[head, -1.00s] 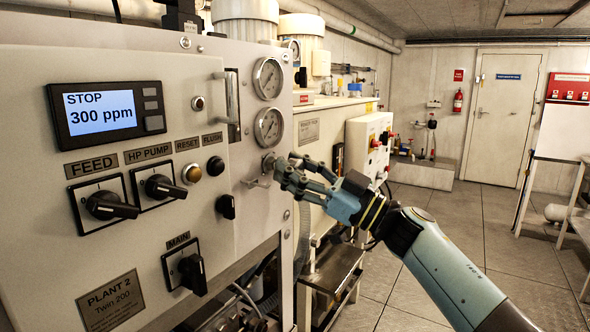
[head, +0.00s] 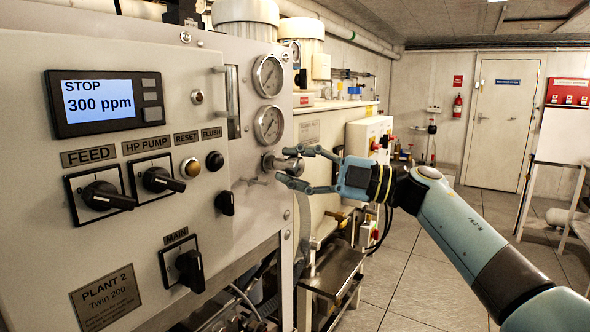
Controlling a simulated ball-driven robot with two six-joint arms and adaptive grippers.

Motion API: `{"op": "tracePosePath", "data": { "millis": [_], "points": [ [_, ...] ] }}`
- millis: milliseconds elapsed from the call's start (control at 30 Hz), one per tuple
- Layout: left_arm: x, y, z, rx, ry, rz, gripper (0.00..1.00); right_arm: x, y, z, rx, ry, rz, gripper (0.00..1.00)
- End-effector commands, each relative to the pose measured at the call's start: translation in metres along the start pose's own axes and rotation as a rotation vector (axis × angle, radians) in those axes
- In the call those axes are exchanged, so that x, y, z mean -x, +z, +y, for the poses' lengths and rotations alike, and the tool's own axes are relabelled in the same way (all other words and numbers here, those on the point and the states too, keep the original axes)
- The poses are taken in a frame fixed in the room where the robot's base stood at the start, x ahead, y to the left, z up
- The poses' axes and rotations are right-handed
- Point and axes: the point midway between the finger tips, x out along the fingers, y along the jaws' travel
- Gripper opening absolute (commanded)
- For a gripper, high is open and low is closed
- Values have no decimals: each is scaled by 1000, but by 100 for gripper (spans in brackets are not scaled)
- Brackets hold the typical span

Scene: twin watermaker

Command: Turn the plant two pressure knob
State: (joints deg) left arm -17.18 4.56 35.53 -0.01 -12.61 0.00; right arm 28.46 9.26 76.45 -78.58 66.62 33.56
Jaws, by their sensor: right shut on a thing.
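The plant two panel (head: 150,225) fills the left side of the head view, with a PLANT 2 Twin 200 plate (head: 106,298) at its lower left. The pressure knob (head: 279,163) is a metal knob sticking out of the panel's right edge, below two round gauges. My right gripper (head: 287,165) reaches it from the right and is shut on the knob, one finger above it and one below. The knob's end shows between the fingers. My left gripper is not in view.
The upper gauge (head: 268,76) and lower gauge (head: 269,125) sit just above my right gripper. FEED (head: 101,197), HP PUMP (head: 160,180) and MAIN (head: 187,268) switches are farther left.

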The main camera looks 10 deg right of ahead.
Motion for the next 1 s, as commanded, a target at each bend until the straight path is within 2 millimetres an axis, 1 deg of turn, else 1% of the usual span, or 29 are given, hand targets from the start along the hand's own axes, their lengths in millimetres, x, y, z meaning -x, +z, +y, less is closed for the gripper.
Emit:
{"op": "tracePosePath", "data": {
  "millis": [200,400,967,1000],
  "points": [
    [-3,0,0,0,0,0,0,0,0,-1,115,-50,0,0],
    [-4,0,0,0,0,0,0,0,0,-2,174,-76,0,0],
    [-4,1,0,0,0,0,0,0,0,-2,197,-87,0,0],
    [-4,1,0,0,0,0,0,0,0,-2,197,-87,0,35]
  ]
}}
